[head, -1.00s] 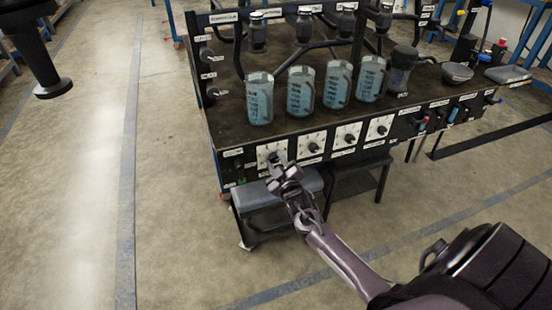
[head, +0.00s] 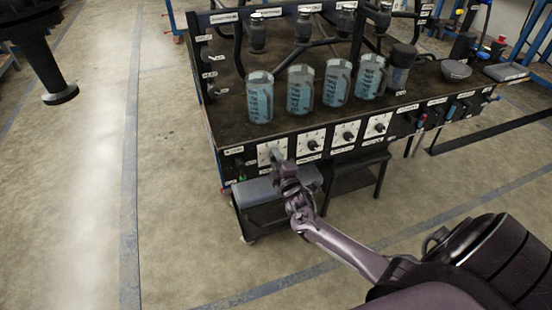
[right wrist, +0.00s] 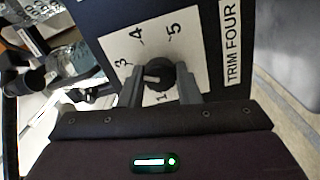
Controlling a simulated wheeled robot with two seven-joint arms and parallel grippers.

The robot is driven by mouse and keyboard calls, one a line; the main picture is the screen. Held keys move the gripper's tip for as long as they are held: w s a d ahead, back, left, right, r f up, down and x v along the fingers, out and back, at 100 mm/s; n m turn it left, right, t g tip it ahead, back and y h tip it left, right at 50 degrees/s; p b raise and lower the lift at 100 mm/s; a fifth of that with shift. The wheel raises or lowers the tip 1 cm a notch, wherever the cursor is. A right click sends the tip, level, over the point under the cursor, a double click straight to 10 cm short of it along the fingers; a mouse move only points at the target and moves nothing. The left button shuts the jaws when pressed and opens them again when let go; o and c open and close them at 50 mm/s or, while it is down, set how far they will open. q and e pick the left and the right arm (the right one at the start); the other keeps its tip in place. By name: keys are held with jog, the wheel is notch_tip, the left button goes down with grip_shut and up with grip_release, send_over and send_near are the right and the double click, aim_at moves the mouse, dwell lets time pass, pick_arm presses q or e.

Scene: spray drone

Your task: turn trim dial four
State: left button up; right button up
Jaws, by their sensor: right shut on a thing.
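Trim dial four is a black knob (right wrist: 160,75) on a white numbered plate (right wrist: 125,50) beside the label TRIM FOUR (right wrist: 231,45) in the right wrist view. Its white pointer mark faces left in that view. The numbers 1, 3, 4 and 5 show; part of the scale is hidden. In the head view its plate (head: 266,150) is the leftmost of the row on the bench front. My right gripper (head: 280,160) is at this plate, and in the wrist view its two fingers (right wrist: 161,90) are shut on the knob's sides. My left gripper does not show.
Similar dials (head: 346,135) sit to the right on the bench front. Several jugs of blue liquid (head: 260,100) stand on the bench top (head: 232,118). A grey-topped stool (head: 255,190) is below the dial.

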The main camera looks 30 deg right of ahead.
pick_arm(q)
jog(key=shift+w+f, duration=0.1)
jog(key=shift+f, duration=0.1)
pick_arm(e)
jog(key=shift+n, duration=0.3)
jog(key=o, duration=1)
jog(key=shift+s, duration=0.1)
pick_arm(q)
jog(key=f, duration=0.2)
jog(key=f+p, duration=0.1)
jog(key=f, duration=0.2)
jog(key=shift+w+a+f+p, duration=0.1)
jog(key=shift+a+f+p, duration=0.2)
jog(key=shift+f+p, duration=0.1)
pick_arm(e)
jog(key=v, duration=0.7)
jog(key=shift+s+a, duration=0.1)
jog(key=shift+s, duration=0.2)
jog(key=shift+f, duration=0.15)
